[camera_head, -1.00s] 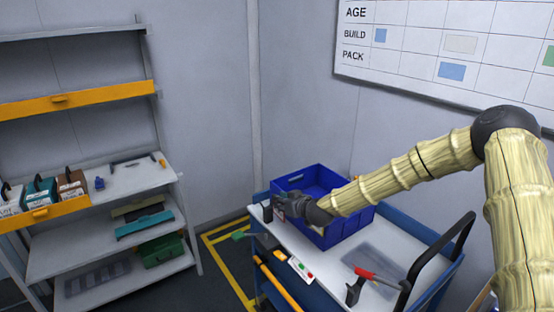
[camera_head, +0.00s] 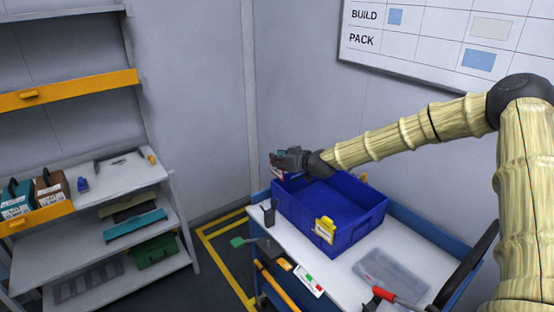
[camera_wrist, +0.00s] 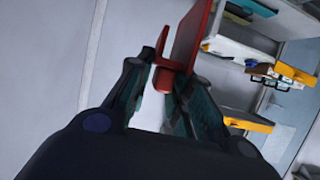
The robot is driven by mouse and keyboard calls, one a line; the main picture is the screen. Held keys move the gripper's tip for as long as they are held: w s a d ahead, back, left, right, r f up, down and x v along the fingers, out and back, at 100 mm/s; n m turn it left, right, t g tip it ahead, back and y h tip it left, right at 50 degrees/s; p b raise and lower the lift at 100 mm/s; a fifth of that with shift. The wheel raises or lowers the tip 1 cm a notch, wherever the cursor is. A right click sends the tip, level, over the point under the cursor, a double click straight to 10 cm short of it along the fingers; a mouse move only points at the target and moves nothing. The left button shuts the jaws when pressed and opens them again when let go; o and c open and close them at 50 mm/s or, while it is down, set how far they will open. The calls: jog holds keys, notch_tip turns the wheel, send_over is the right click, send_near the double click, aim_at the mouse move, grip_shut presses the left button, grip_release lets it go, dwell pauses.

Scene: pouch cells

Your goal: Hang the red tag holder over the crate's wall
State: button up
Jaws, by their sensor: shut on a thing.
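The red tag holder (camera_wrist: 187,42) is in my gripper (camera_wrist: 158,74), its flat plate and shorter hook pointing away from the fingers in the wrist view. In the head view my gripper (camera_head: 281,163) is above the far left corner of the blue crate (camera_head: 352,222), apart from its rim. A little red of the holder (camera_head: 277,174) shows below the fingertips; the fingers hide the rest. The crate stands on the cart and its visible inside looks empty.
The white cart top (camera_head: 345,282) carries a small black holder (camera_head: 269,211), a red-and-white card (camera_head: 308,281), a grey translucent tray (camera_head: 390,272) and a red-handled tool (camera_head: 398,298). A shelf unit (camera_head: 125,180) stands at left. Walls rise behind the cart.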

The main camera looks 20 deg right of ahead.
aim_at(278, 173)
jog(key=shift+s+d+r, duration=0.1)
jog(key=shift+w+a+f+b, duration=0.1)
jog(key=shift+w+f+b, duration=0.15)
jog(key=shift+w+f, duration=0.3)
jog(key=shift+w+a+f+b, duration=0.1)
jog(key=shift+w+f+b, duration=0.2)
jog(key=shift+f, duration=0.35)
jog(key=shift+s+d+f+b, duration=0.15)
jog(key=shift+s+f+b, duration=0.1)
jog(key=shift+s+b, duration=0.15)
jog(key=shift+f+b, duration=0.25)
jog(key=shift+b, duration=0.05)
jog(key=shift+w+f+b, duration=0.25)
jog(key=shift+f+b, duration=0.25)
jog(key=shift+f, duration=0.4)
jog(key=shift+s+f+b, duration=0.15)
jog(key=shift+f+b, duration=0.5)
jog(key=shift+f, duration=0.25)
jog(key=shift+b, duration=0.7)
jog(key=shift+f+b, duration=1.5)
jog(key=shift+f, duration=0.35)
